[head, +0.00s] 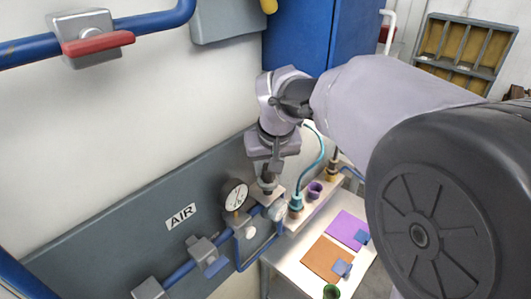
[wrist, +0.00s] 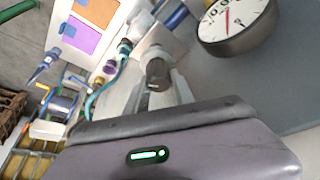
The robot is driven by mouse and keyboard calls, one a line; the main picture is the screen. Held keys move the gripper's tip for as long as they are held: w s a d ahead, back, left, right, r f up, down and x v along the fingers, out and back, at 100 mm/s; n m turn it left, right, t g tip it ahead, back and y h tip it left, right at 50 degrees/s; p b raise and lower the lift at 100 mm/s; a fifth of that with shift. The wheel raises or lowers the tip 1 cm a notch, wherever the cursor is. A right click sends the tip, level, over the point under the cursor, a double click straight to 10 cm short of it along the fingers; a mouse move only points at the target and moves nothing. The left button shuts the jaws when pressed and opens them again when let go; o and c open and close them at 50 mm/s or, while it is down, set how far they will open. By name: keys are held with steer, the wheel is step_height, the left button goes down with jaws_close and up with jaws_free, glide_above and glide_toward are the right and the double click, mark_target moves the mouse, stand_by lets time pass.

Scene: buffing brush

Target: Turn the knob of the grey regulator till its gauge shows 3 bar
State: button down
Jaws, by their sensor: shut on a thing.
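The round white gauge (head: 235,195) stands on the blue air pipe by the "AIR" label. It also shows in the wrist view (wrist: 238,22), with a thin red needle; its reading is too small and cut off to tell. The grey regulator (head: 278,210) sits on the pipe just right of the gauge, partly hidden below my gripper. My gripper (head: 267,187) points down over it. In the wrist view my fingers (wrist: 157,92) are shut on the dark knob (wrist: 157,70), one on each side.
A blue hose (head: 321,150) rises from a fitting (head: 296,202) close right of my gripper. A purple cup (head: 315,189) stands behind it. A table with an orange mat (head: 327,260) and a purple mat (head: 347,229) is at the lower right. A green cup (head: 331,291) is at the front.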

steer(key=shift+m, duration=0.5)
steer(key=c, duration=1.1)
jaws_free()
steer(key=shift+o, duration=0.2)
steer(key=shift+r, duration=0.1)
steer(key=a+p+v, duration=0.1)
steer(key=p+v, duration=0.2)
steer(key=v, duration=1.4)
steer(key=shift+s+d, duration=0.15)
steer(key=shift+d, duration=0.05)
steer(key=shift+r, duration=0.1)
